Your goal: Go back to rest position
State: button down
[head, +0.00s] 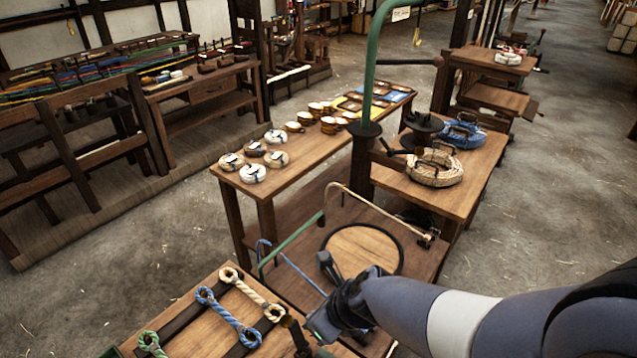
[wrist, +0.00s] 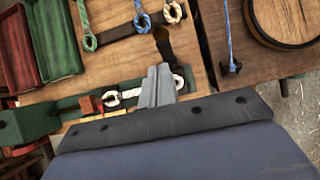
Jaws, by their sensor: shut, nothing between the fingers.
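My gripper (head: 318,328) is at the lower middle of the head view, over the near bench's right side. In the wrist view its two fingers (wrist: 157,85) are together with nothing between them. Below them, a white rope piece (wrist: 130,97) lies along a green strip, partly hidden by the fingers. On the near bench lie a white rope (head: 252,292), a blue rope (head: 228,318) and a green rope (head: 150,343), each with looped ends. The blue rope (wrist: 142,22) and green rope (wrist: 87,30) also show in the wrist view, apart from the fingers.
A round wooden disc (head: 362,252) lies on a low table beyond my gripper. A green post (head: 372,70) rises behind it. A table (head: 300,170) holds several rope coils; another holds a large tan coil (head: 434,168). Open floor (head: 560,220) lies to the right.

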jog(key=shift+f, duration=0.1)
jog(key=b, duration=0.1)
send_near(288, 322)
jog(key=shift+x, duration=2.5)
